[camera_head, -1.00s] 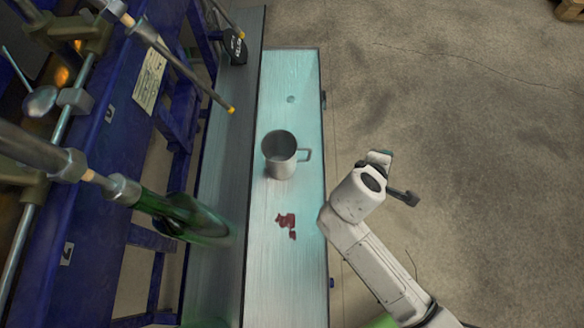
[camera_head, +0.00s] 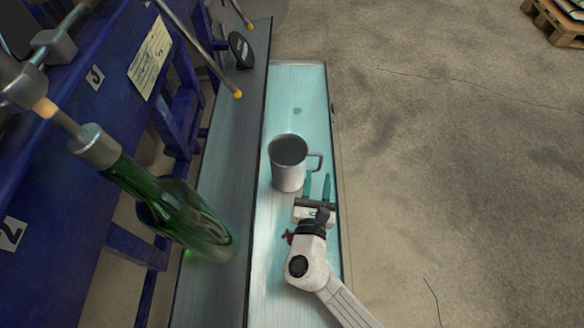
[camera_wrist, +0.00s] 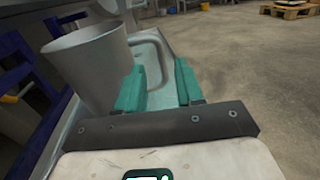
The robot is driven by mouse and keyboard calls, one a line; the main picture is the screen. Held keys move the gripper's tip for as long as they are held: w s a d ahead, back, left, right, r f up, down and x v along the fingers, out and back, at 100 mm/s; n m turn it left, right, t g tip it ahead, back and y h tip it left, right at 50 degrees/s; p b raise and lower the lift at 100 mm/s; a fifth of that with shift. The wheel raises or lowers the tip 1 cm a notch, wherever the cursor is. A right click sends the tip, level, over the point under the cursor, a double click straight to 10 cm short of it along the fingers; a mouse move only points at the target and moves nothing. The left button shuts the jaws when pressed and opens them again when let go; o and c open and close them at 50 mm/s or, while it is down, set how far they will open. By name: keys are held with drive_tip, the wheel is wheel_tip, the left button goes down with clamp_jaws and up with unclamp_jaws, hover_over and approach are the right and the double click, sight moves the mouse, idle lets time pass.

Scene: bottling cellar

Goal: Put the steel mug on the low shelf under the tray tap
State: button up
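The steel mug (camera_head: 288,172) stands upright on a long pale, teal-lit metal surface (camera_head: 300,85), its handle toward the right. My gripper (camera_head: 317,182) is just in front of the handle, its two teal fingers pointing at it. In the wrist view the mug (camera_wrist: 90,65) fills the left side, and its handle shows beyond and between the parted fingers (camera_wrist: 158,85). The fingers look apart and empty; whether one touches the handle I cannot tell. I cannot tell which fitting is the tray tap; yellow-tipped tubes (camera_head: 215,68) slant over a grey metal ledge (camera_head: 228,130).
A green bottle (camera_head: 180,215) hangs neck-up from a nozzle at left, over the grey ledge. A blue frame (camera_head: 60,130) stands left. Open concrete floor (camera_head: 450,150) lies right, with a pallet (camera_head: 555,20) far off.

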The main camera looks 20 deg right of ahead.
sight(321, 162)
drive_tip(key=shift+b+x, duration=0.6)
drive_tip(key=shift+x, duration=2.95)
drive_tip(key=shift+c, duration=0.2)
clamp_jaws()
